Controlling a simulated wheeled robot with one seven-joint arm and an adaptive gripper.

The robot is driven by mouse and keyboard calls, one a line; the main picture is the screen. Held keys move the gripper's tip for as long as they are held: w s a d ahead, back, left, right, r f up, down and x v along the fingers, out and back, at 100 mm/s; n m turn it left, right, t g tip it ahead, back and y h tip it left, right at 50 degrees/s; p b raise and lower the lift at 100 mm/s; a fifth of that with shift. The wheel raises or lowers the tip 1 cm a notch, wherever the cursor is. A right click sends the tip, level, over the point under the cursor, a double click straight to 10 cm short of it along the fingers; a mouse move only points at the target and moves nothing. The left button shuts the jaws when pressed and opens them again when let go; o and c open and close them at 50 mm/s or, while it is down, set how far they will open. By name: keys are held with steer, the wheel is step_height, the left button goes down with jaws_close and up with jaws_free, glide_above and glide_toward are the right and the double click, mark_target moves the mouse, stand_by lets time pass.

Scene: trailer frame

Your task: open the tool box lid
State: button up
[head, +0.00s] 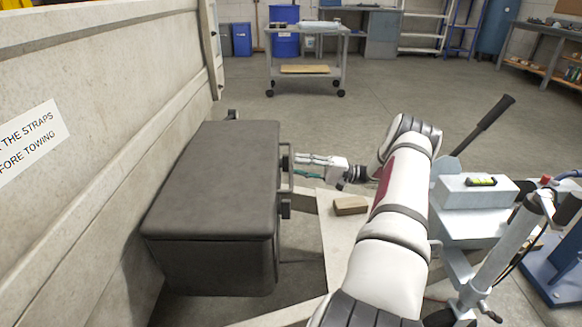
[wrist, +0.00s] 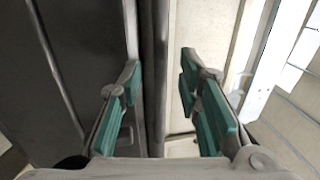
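The dark grey tool box (head: 210,265) stands against the trailer wall, and its lid (head: 215,170) lies flat and closed on top. Dark latch-like fittings (head: 286,209) and a thin bar handle show on its right side. My gripper (head: 298,166) is at that right side, close to the upper edge and the far fitting. In the wrist view my gripper (wrist: 160,85) is open, with teal pads apart. A dark upright strip (wrist: 155,60) at the box's edge lies between the fingers; I cannot tell whether they touch it. The dark box face (wrist: 75,70) fills the left of that view.
The trailer wall (head: 80,190) runs along the left. A wooden block (head: 350,205) lies on the trailer frame below my arm. A grey metal box with a level (head: 481,181) and a jack (head: 510,245) stand at the right. A cart (head: 307,70) stands far back on open floor.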

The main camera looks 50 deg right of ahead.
mark_target(291, 163)
steer(key=shift+x, duration=1.7)
jaws_close()
